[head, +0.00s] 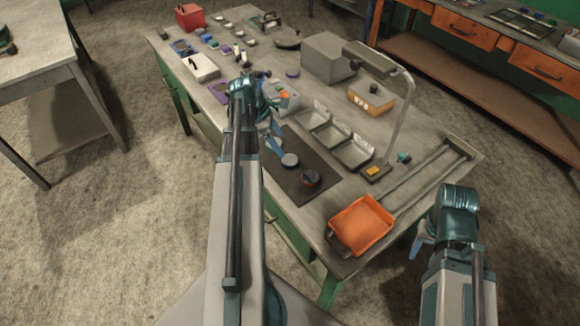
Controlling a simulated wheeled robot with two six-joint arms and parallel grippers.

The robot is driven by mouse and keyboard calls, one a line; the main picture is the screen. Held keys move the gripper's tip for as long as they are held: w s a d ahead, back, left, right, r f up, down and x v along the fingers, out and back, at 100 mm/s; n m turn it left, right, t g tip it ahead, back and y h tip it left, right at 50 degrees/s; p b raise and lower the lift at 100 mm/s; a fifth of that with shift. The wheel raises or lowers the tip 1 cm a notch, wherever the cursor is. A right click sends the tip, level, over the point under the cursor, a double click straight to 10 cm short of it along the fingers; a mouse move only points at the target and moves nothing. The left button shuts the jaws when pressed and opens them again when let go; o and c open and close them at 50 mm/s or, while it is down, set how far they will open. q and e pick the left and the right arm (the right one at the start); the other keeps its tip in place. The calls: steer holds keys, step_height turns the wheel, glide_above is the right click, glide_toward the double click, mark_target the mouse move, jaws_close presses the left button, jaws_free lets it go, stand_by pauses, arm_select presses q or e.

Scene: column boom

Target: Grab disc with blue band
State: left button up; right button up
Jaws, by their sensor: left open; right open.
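A small disc with a pale grey top and a bluish edge (290,160) lies on the dark mat (283,184) near the table's front edge. A dark round piece with a reddish mark (311,179) lies on the mat to its right. My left gripper (274,138) is open, with its blue fingers above and just left of the pale disc, apparently apart from it. My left arm hides part of the mat's left side. My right gripper (424,236) is open and empty, off the table's right front side.
Three grey trays (354,152) stand behind the mat. A lamp (400,110) rises beside them. An orange tray (361,224) sits at the front right corner, beside a rail frame (425,180). A grey box (327,58) and several small items stand farther back.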

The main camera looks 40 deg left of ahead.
mark_target(289, 160)
arm_select(q)
steer(key=shift+b+x, duration=1.1)
steer(key=shift+x, duration=0.65)
arm_select(e)
steer(key=shift+f, duration=1.6)
arm_select(q)
steer(key=shift+f, duration=0.1)
arm_select(e)
steer(key=shift+f, duration=0.15)
arm_select(q)
steer(key=b+x, duration=0.4)
steer(key=shift+s+a+f, duration=0.15)
steer(key=shift+a+f, duration=0.1)
steer(key=shift+f, duration=0.1)
steer(key=shift+d+f+b, duration=0.15)
steer(key=shift+f+b, duration=0.15)
steer(key=shift+b, duration=0.25)
arm_select(e)
step_height(289, 160, down, 5)
steer(key=shift+r, duration=0.1)
arm_select(q)
steer(key=shift+r, duration=0.1)
jaws_close()
